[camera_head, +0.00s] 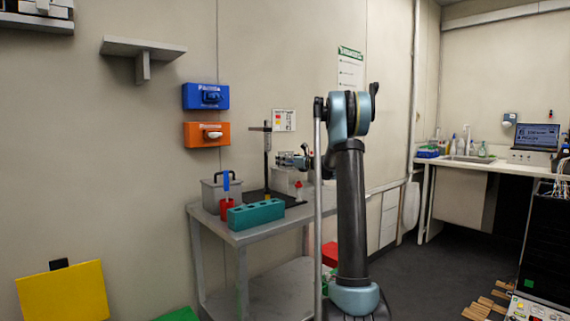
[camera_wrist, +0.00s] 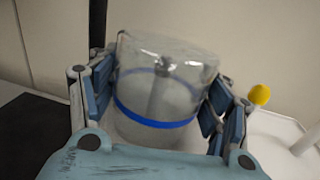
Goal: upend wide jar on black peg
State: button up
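The wide jar (camera_wrist: 160,105) is clear, with a blue band round it, and fills the middle of the wrist view. My gripper (camera_wrist: 160,100) has its blue-grey finger pads on both sides of the jar and appears closed against its wall. A grey upright shape with a rounded end shows through the jar; I cannot tell whether it is the black peg or a reflection. In the head view my gripper (camera_head: 295,160) is above the back of the grey table, beside a black upright rod (camera_head: 267,155). The jar is too small to make out there.
The grey table (camera_head: 250,235) also bears a teal block with holes (camera_head: 256,214), a grey box with a handle (camera_head: 212,190) and red items. A yellow knob (camera_wrist: 260,95) stands right of my gripper. The wall is close behind.

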jog(key=shift+o, duration=1.2)
jog(key=shift+d, duration=0.1)
